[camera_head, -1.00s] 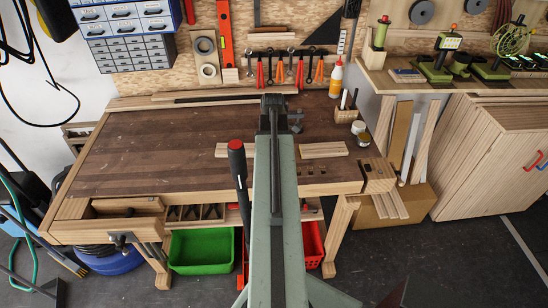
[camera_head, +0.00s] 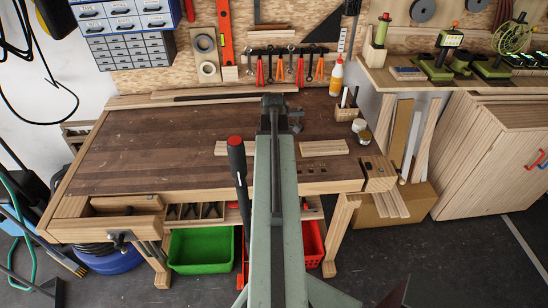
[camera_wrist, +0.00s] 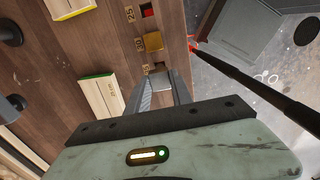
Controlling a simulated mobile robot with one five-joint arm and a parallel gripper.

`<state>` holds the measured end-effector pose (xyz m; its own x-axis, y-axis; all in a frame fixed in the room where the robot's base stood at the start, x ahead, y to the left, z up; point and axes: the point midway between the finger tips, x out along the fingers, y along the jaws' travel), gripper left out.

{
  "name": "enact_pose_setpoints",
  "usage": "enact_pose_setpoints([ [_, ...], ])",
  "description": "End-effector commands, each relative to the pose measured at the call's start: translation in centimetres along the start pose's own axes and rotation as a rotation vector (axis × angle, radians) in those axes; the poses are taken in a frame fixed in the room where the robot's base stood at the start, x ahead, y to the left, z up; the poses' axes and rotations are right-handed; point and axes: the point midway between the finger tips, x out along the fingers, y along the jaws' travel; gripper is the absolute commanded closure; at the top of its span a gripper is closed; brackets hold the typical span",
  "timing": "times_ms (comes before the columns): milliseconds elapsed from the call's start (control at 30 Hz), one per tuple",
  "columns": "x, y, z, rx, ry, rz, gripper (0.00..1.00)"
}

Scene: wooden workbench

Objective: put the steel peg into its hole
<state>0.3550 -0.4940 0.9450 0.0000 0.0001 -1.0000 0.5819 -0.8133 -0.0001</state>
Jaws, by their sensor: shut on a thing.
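In the wrist view my gripper (camera_wrist: 162,90) is shut on the steel peg (camera_wrist: 164,77), a grey piece between the fingers. It is over the bench's edge strip, near a printed size label. The peg's lower end and the hole under it are hidden, so I cannot tell whether the peg is in a hole. In the head view my arm covers the gripper.
A wooden block with a green end (camera_wrist: 101,95) lies left of the gripper, and another with a yellow edge (camera_wrist: 70,6) is farther up. In the head view, a pencil holder (camera_head: 347,112) and jars (camera_head: 360,130) stand at the right. The bench's left side (camera_head: 150,150) is clear.

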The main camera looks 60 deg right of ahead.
Motion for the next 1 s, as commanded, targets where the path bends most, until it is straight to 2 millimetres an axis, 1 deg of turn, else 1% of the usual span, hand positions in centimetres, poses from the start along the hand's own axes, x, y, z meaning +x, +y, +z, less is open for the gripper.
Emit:
enact_pose_setpoints([
  [33, 0.4, 0.0, 0.0, 0.000, 0.000, 0.000, 1.00],
  [1000, 3.7, 0.0, 0.1, 0.001, 0.000, 0.000, 1.00],
])
